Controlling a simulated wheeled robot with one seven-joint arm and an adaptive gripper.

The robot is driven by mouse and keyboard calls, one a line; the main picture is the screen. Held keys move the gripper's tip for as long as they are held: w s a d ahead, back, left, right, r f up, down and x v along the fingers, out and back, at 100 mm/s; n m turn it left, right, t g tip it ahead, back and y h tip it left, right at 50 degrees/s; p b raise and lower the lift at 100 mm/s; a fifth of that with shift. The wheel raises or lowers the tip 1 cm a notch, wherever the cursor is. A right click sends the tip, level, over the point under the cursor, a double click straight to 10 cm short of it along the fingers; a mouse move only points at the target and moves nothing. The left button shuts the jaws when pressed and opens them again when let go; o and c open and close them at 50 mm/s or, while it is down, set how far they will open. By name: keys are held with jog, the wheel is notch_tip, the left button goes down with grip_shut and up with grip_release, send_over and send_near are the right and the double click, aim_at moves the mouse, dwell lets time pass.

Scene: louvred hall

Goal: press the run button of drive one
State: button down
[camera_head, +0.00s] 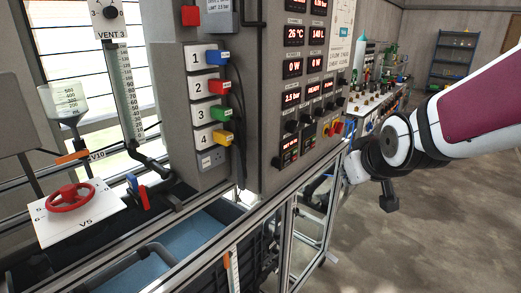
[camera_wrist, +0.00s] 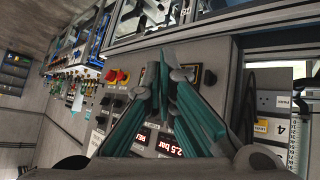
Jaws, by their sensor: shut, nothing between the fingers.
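The grey control panel (camera_head: 268,120) stands in the middle of the head view with red-lit displays, dark knobs and small buttons. Red and yellow buttons (camera_head: 332,129) sit at its lower right edge. The same panel fills the middle of the wrist view, turned over, with red buttons (camera_wrist: 116,76) left of the fingers. I cannot read which control is the run button of drive one. My gripper (camera_wrist: 164,72) shows in the wrist view with its teal fingers together and empty, in front of the panel. The fingers cover part of it. I cannot make out the fingers in the head view.
Numbered sockets with coloured plugs (camera_head: 219,86) are on the panel's left part. A red valve wheel (camera_head: 71,197) is at the lower left. A metal frame (camera_head: 290,205) runs below the panel. A bench with equipment (camera_head: 375,100) stands behind; open floor lies at right.

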aim_at(295, 151)
jog(key=w+d+f+n+t, duration=0.2)
jog(key=w+f+n+t, duration=0.1)
jog(key=w, duration=0.6)
jog(key=w+d+f+n+t, duration=0.2)
jog(key=w+f+n+t, duration=0.2)
jog(key=w, duration=0.5)
jog(key=shift+w+f+n+t, duration=0.3)
jog(key=shift+f+t, duration=0.9)
jog(key=shift+f, duration=0.05)
jog(key=w+a+b, duration=0.2)
jog(key=w+a, duration=0.4)
jog(key=shift+w+a, duration=0.1)
jog(key=shift+w, duration=0.1)
jog(key=shift+w+a+b, duration=0.2)
jog(key=shift+b, duration=0.15)
